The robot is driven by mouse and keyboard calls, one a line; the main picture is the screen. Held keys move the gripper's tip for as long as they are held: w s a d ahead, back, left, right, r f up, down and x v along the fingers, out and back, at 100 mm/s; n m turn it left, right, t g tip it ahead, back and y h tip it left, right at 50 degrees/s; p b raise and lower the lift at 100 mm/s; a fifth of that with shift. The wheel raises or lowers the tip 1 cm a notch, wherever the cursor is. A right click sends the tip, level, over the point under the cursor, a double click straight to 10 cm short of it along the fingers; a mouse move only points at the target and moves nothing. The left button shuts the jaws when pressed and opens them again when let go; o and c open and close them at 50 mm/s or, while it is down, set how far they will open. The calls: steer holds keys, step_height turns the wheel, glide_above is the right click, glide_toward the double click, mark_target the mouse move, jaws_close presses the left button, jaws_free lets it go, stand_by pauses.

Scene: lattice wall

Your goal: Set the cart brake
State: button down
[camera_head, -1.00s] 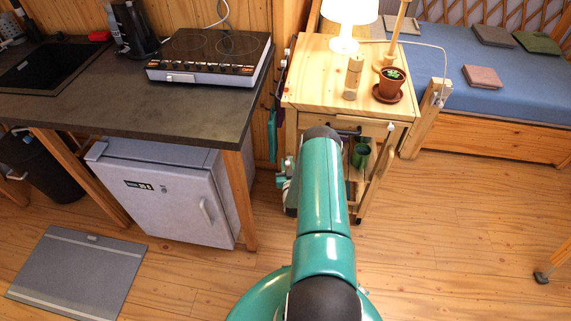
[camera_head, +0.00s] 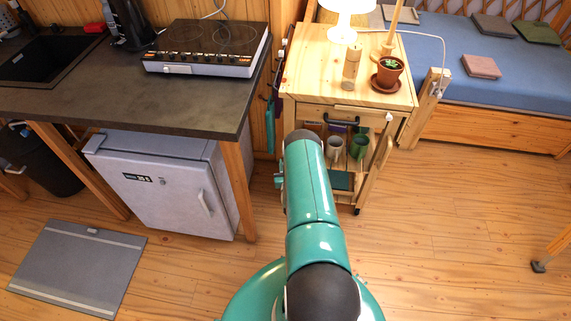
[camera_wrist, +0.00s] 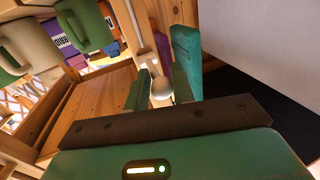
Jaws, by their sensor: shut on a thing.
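The wooden cart (camera_head: 318,78) stands at the centre of the head view, with a dark handle and open shelves. Its wooden side shows at the left of the wrist view (camera_wrist: 95,105). My gripper (camera_wrist: 160,92) is shut on a pale round knob (camera_wrist: 162,86), which I take to be the brake lever's knob. The knob sits between the two green fingers, beside the cart. The rest of the lever is mostly hidden. In the head view my teal arm hides the gripper and the cart's lower left part.
A lamp (camera_head: 342,32), a wooden mill (camera_head: 351,66) and a potted plant (camera_head: 388,72) stand on the cart. A small fridge (camera_head: 165,190) is left.

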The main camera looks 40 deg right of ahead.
steer(key=shift+d, duration=0.1)
steer(key=c, duration=1.3)
jaws_free()
steer(key=shift+w, duration=0.1)
steer(key=shift+o, duration=0.2)
steer(key=v, duration=1.4)
